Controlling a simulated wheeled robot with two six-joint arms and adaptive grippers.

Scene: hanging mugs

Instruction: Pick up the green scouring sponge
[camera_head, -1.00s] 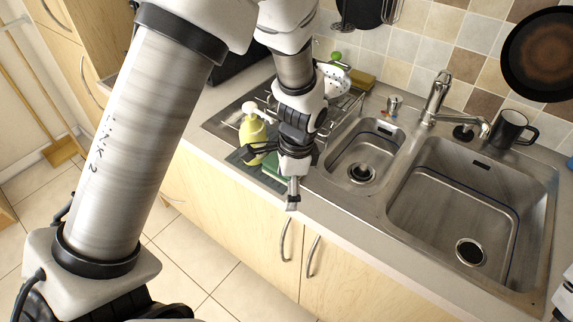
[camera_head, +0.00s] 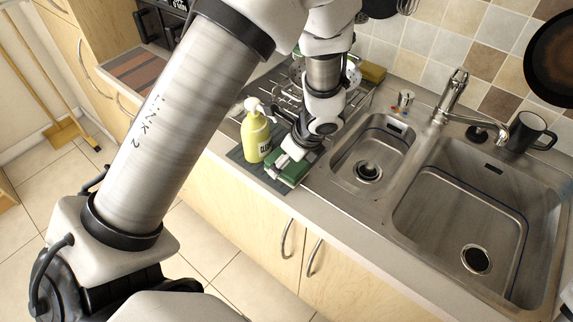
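The green scouring sponge (camera_head: 294,174) lies on a dark mat (camera_head: 243,158) at the counter's front edge, left of the small sink. My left gripper (camera_head: 287,162) points down at the sponge, with a pale fingertip over its top face. The gripper and wrist hide the sponge's far part. I cannot tell whether the fingers grip the sponge or only stand over it. My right gripper is out of view.
A drying rack, a yellow-brown sponge (camera_head: 373,72), a tap (camera_head: 450,97) and a black mug (camera_head: 529,132) are behind. The sinks (camera_head: 470,200) are empty.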

